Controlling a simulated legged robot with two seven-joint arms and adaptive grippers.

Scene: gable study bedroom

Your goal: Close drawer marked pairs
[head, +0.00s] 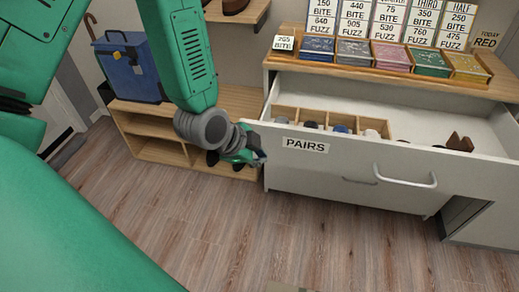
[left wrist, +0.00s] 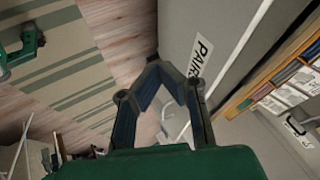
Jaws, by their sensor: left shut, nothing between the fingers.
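The drawer marked PAIRS (head: 330,170) stands pulled out from the white cabinet. Its front carries the PAIRS label (head: 305,145) at the left and a silver bar handle (head: 405,180) to the right. My left gripper (head: 262,157) is beside the left end of the drawer front, with its fingers shut and empty. I cannot tell whether it touches the front. In the left wrist view the shut fingers (left wrist: 168,66) point along the grey drawer front (left wrist: 185,28), with the PAIRS label (left wrist: 200,55) just right of them. My right gripper is not in view.
Wooden dividers (head: 287,115) and small items lie inside the drawer. Coloured boxes (head: 390,56) and price cards stand on the wooden top above. A low wooden shelf (head: 160,152) with a blue case (head: 130,68) is at the left. The floor before the drawer is clear.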

